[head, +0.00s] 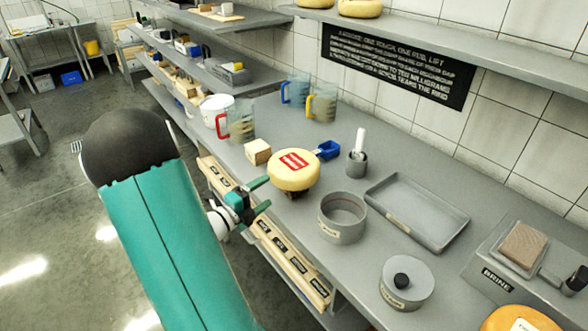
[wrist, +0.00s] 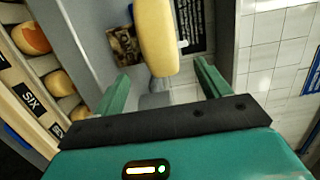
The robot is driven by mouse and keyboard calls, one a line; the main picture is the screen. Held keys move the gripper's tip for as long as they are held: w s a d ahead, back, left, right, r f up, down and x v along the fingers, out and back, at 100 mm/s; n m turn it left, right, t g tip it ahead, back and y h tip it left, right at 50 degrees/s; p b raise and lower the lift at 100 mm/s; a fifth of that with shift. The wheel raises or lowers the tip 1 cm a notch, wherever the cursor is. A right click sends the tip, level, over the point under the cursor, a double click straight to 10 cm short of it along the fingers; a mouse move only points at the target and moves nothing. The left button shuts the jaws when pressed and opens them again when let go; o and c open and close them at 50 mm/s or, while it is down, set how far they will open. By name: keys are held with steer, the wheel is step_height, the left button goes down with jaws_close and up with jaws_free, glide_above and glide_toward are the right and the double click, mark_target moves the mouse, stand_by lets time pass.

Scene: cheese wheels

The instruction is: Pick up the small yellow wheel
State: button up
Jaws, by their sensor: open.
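A small yellow cheese wheel (head: 293,168) with a red label on top sits on the grey counter, raised on a dark support that is mostly hidden under it. In the wrist view the yellow wheel (wrist: 158,38) shows edge-on, ahead of the space between my two green fingers. My gripper (head: 263,195) is at the counter's front edge, just left of and a little below the wheel in the head view. In the wrist view my gripper (wrist: 162,78) is open with nothing between its fingers. I see no contact with the wheel.
A pale block (head: 258,152) and a blue scoop (head: 328,150) lie close to the wheel. A round grey mould (head: 342,217), a grey tray (head: 440,238) and a lidded pot (head: 400,285) stand to the right. Jugs stand behind. A shelf of wooden boxes (head: 290,265) is below the front edge.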

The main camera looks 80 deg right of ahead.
mark_target(277, 182)
steer(key=x, duration=0.7)
steer(key=shift+d, duration=0.1)
steer(key=shift+w+r, duration=0.1)
jaws_close()
